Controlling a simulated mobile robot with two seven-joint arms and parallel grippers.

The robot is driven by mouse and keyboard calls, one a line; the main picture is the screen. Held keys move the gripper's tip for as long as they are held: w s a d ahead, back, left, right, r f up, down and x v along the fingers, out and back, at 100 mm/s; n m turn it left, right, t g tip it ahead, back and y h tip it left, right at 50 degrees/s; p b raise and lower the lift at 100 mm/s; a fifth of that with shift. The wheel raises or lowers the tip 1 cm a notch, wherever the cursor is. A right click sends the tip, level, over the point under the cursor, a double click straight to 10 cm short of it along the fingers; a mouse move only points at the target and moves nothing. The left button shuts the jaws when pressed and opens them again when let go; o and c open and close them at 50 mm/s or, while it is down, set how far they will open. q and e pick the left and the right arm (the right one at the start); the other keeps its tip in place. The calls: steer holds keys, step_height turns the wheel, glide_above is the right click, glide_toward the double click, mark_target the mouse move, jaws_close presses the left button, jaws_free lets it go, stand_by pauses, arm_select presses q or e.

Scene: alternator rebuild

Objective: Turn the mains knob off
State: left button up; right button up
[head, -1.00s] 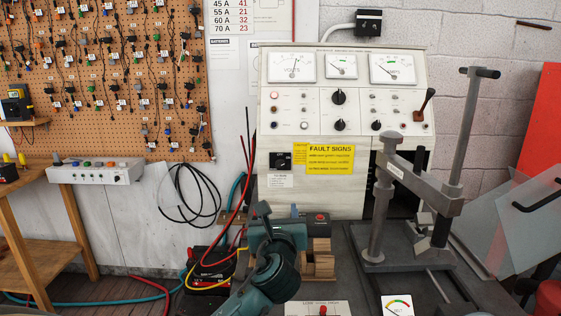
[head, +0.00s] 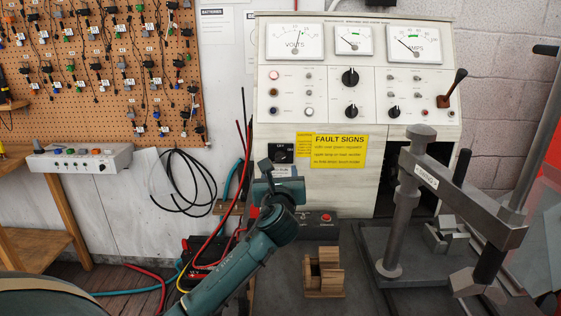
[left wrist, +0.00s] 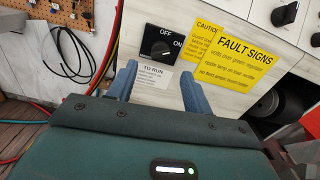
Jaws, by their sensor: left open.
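The mains knob (head: 281,152) is a black rotary knob on a dark square plate marked OFF and ON, low on the front of the white test panel. It also shows in the left wrist view (left wrist: 161,50), with OFF above it and ON to its right. I cannot tell for sure which mark it points at. My left gripper (head: 279,176) is just below and in front of the knob in the head view. In the left wrist view its two blue fingers (left wrist: 158,82) are apart and empty, with the knob beyond them. My right gripper is out of view.
A yellow fault signs label (head: 339,150) is right of the knob. A grey press (head: 410,190) stands on the bench at right. A wooden block (head: 323,272) and a red-button box (head: 325,219) are near my left arm. Red and black cables (head: 240,160) hang at left.

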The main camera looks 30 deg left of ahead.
mark_target(281, 159)
arm_select(q)
steer(key=x, duration=0.7)
steer(key=shift+w, duration=0.1)
steer(key=shift+c, duration=0.3)
steer(key=c, duration=0.9)
steer(key=shift+n, duration=0.3)
steer(key=shift+n+p, duration=0.45)
steer(key=shift+n, duration=0.45)
steer(key=n, duration=0.3)
steer(key=shift+n, duration=0.4)
steer(key=n, duration=0.5)
steer(key=shift+n, duration=0.3)
